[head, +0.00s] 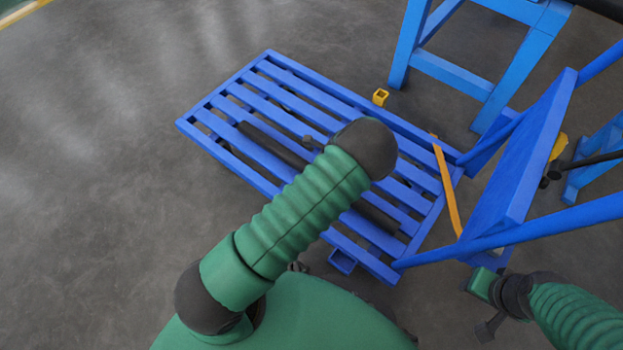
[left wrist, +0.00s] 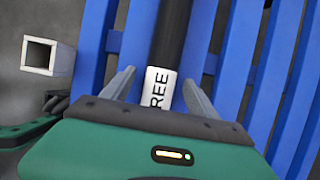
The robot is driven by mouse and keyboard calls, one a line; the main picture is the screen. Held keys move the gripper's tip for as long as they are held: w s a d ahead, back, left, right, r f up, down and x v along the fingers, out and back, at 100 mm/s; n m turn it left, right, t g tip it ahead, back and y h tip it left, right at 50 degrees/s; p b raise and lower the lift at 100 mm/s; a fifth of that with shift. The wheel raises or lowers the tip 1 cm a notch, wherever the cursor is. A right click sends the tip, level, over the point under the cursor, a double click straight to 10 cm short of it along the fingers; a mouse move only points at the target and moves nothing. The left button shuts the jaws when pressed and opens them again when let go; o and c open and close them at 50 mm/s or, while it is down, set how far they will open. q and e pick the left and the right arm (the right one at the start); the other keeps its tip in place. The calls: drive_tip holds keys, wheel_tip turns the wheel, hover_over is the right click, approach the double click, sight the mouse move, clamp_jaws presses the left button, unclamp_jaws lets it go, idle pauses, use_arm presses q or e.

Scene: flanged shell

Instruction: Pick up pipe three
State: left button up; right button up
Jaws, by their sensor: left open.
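The dark pipe (head: 273,146) lies along the slats of a blue slatted platform (head: 225,104). My left arm hides its middle in the head view. In the left wrist view, the pipe (left wrist: 168,35) has a white label (left wrist: 159,88) on which the letters "REE" show. My left gripper (left wrist: 158,84) is open, with one grey finger on each side of the labelled part. I cannot tell whether the fingers touch it. In the head view this gripper is mostly hidden behind my arm. My right gripper (head: 488,325) is at the lower right, away from the pipe, its jaw state unclear.
A blue upright panel (head: 520,150) and rails stand at the platform's right end. An orange strip (head: 447,187) lies across that end. A blue stand (head: 450,73) and a small yellow block (head: 380,97) are behind it. The grey floor at left is clear.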

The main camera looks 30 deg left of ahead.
use_arm(q)
drive_tip(key=shift+a, duration=0.1)
drive_tip(key=shift+f, duration=0.1)
clamp_jaws()
idle(0.3)
